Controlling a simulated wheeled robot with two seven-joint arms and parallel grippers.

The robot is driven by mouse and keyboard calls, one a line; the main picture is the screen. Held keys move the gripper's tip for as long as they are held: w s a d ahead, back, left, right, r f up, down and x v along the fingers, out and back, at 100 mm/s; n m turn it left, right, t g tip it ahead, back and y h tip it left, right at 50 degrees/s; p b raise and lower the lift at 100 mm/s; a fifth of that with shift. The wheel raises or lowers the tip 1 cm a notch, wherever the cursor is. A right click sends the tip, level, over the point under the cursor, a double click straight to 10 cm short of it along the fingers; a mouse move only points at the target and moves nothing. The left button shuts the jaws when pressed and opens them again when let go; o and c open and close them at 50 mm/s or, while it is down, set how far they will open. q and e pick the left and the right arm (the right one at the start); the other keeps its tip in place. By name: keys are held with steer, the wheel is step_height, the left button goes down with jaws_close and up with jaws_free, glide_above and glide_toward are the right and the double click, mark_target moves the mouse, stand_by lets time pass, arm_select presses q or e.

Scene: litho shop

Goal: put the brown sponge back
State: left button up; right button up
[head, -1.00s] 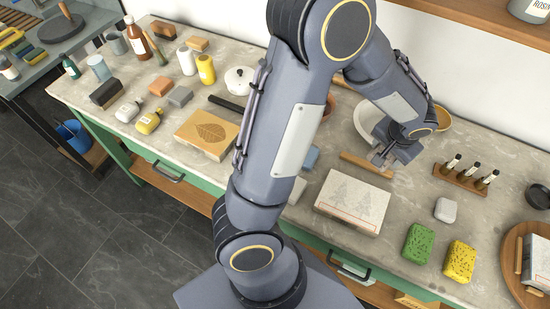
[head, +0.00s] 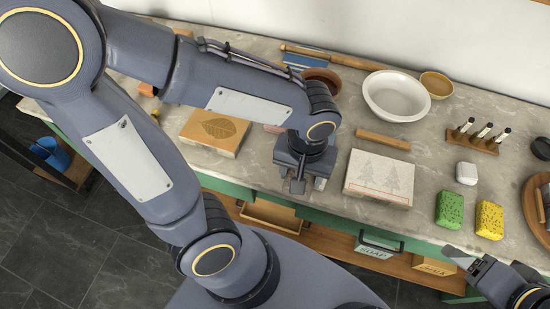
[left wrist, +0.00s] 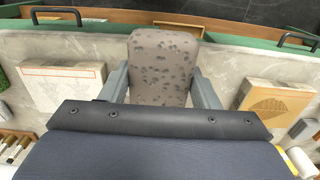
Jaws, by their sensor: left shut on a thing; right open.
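The brown sponge (left wrist: 163,68) is a grey-brown block with dark spots. It fills the middle of the left wrist view, clasped between the two fingers of my left gripper (left wrist: 163,85). In the head view my left gripper (head: 298,184) points down at the table's front edge, between the leaf block and the tree block; the gripper mostly hides the sponge there. My right gripper (head: 468,262) is open and empty at the lower right, in front of the table. A green sponge (head: 449,209) and a yellow sponge (head: 489,220) lie side by side on the right part of the table.
A leaf-printed block (head: 214,131) lies left of my left gripper, a tree-printed block (head: 380,177) right of it. Behind are a white bowl (head: 397,96) and a wooden bar (head: 383,140). Boxes marked SOAP (head: 378,247) and CHALK (head: 436,264) sit below the tabletop.

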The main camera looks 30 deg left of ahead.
arm_select(q)
steer(key=w+a+f, duration=0.2)
steer(key=w+a+f+p, duration=0.1)
steer(key=w+a+f, duration=0.1)
steer(key=a+f, duration=0.1)
steer(key=w+a+f, duration=0.3)
steer(key=shift+w+a+f, duration=0.1)
steer(key=shift+a+f, duration=0.05)
steer(key=shift+a, duration=0.1)
steer(key=shift+w+a+f, duration=0.1)
steer(key=shift+f, duration=0.8)
steer(key=shift+w+a+f, duration=0.1)
steer(key=shift+f, duration=0.8)
steer(key=shift+f, duration=0.15)
steer(key=o, duration=1)
steer(key=shift+c, duration=0.2)
